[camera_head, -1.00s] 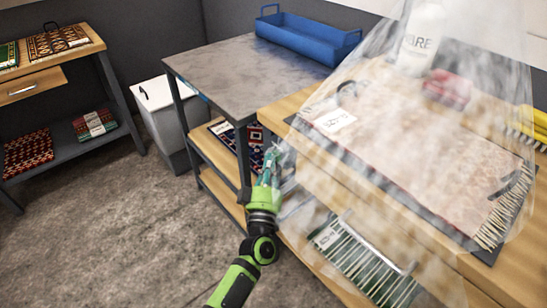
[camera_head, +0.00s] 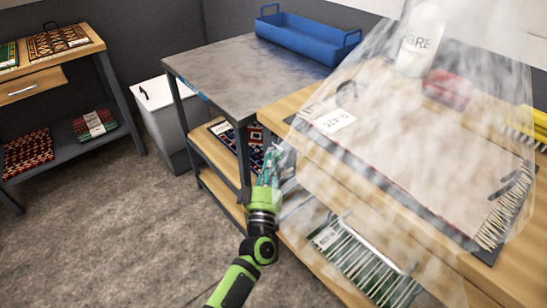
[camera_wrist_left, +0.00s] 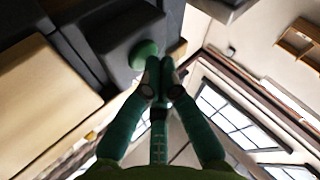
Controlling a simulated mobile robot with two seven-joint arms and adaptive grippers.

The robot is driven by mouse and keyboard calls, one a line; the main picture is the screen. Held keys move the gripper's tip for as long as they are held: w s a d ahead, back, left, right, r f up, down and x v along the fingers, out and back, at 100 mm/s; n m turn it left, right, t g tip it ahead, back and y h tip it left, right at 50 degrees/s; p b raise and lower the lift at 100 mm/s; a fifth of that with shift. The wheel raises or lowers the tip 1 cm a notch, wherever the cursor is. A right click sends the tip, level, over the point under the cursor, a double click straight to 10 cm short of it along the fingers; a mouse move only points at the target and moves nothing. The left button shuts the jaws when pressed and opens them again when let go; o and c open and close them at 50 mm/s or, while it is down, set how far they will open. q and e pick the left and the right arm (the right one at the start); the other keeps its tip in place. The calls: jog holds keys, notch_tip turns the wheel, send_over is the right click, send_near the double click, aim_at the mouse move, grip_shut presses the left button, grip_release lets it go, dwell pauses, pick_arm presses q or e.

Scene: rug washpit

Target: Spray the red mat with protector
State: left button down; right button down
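A mat (camera_head: 400,165) lies flat on a dark backing on the wooden bench at the right, with pale fringe at its right end and a white tag (camera_head: 334,121) near its left end. It looks pale greyish pink through a misty, translucent white cone that covers it. A white bottle (camera_head: 418,45) with partly readable lettering stands behind it. My left gripper (camera_head: 271,160) is low at the bench's left end, beside the mat and apart from it. In the left wrist view its fingertips (camera_wrist_left: 160,68) are together with nothing seen between them. My right gripper is out of view.
A red object (camera_head: 447,88) and a yellow brush (camera_head: 538,122) are on the bench. A grey table (camera_head: 235,70) with a blue tray (camera_head: 305,38) adjoins it. A white bin (camera_head: 165,115) and a shelf with folded mats are left. The floor at lower left is clear.

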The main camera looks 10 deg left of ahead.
pick_arm(q)
jog(key=shift+s+a+p, duration=0.5)
jog(key=shift+s+a, duration=0.05)
jog(key=shift+s, duration=0.15)
jog(key=s+a+p, duration=0.1)
jog(key=s, duration=0.1)
jog(key=s+a+p, duration=0.1)
jog(key=s+a, duration=0.1)
dwell(0.6)
